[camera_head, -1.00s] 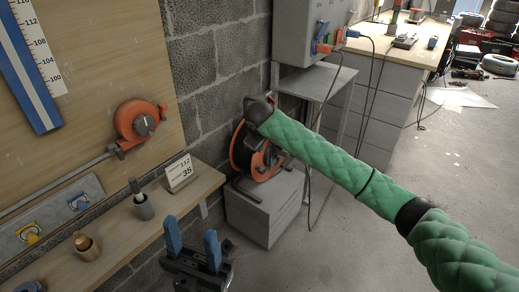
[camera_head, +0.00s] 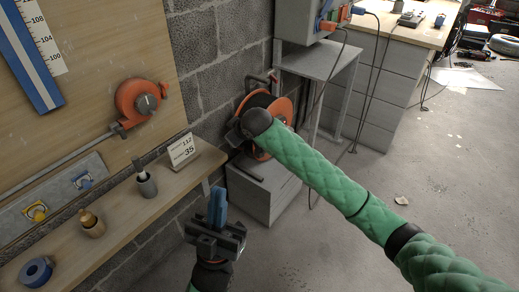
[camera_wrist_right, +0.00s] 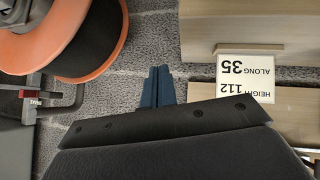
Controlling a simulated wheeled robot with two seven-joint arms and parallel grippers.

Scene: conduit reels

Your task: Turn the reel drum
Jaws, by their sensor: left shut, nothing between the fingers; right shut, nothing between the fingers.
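The reel (camera_head: 283,108), with orange flanges and a dark drum, stands on a low grey cabinet beside the block wall. My right arm's end covers its lower front in the head view. In the right wrist view the reel (camera_wrist_right: 105,58) is at the upper left. My right gripper (camera_wrist_right: 158,82) has its blue fingers together and empty, to the right of the reel's orange rim, apart from it in the picture. Its fingers are hidden in the head view. My left gripper (camera_head: 218,200) is shut and empty, pointing up, in front of the shelf and away from the reel.
A wooden shelf (camera_head: 120,215) on the left holds a number card (camera_head: 181,150), small pots and a blue roll (camera_head: 37,271). An orange device (camera_head: 140,101) is on the board above. A metal stand (camera_head: 322,62) is behind the reel. The floor at right is mostly clear.

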